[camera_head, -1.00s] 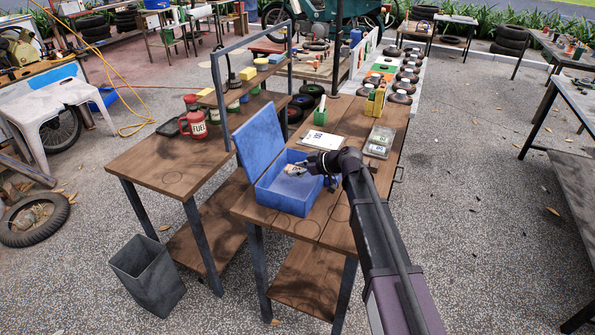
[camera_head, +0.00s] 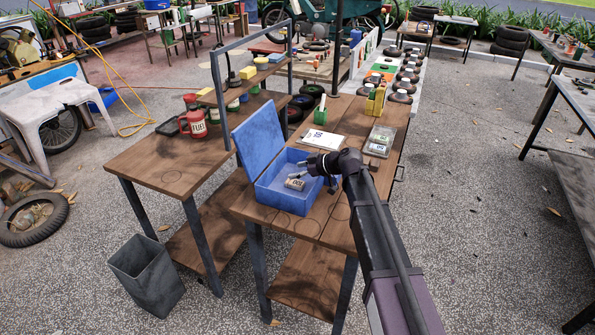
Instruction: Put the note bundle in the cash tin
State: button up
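The cash tin (camera_head: 285,204) is a blue box with its lid (camera_head: 259,138) standing open at its back left, on the wooden workbench. The note bundle (camera_head: 295,184) is a small pale roll with dark print. It lies inside the tin, below my gripper. My gripper (camera_head: 304,168) is over the right part of the tin, with its dark fingers apart and nothing between them. A gap shows between the fingers and the bundle.
Behind the tin lie a white booklet (camera_head: 320,140) and a grey-green tray (camera_head: 379,140). A red mug (camera_head: 195,123) is on the left table. Bare wood shows in front of the tin.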

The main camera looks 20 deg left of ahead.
jog(key=shift+r, duration=0.15)
dwell(0.3)
jog(key=shift+r+p, duration=0.65)
jog(key=shift+p, duration=0.15)
jog(key=p+v, duration=0.5)
jog(key=v, duration=0.7)
jog(key=shift+f, duration=0.2)
jog(key=s+d+f+m+h, duration=0.2)
jog(key=d, duration=0.3)
jog(key=s+d+f+m+h, duration=0.1)
jog(key=s+d+f+m, duration=0.1)
jog(key=d, duration=0.3)
jog(key=s+d+f+m+h, duration=0.2)
jog(key=s+d+f+m, duration=0.1)
jog(key=d, duration=0.3)
jog(key=shift+s+m+h, duration=0.3)
jog(key=shift+s, duration=0.2)
jog(key=s+d+f+m+h, duration=0.1)
jog(key=s+d+m+h, duration=0.2)
jog(key=d, duration=0.6)
jog(key=s+d+f+m+g+h, duration=0.1)
jog(key=s+d+m+h, duration=0.2)
jog(key=s+d+m, duration=0.3)
jog(key=s+d, duration=0.1)
jog(key=d, duration=0.1)
jog(key=shift+s+d+f+h, duration=0.3)
jog(key=shift+d+f, duration=0.05)
jog(key=shift+f, duration=0.05)
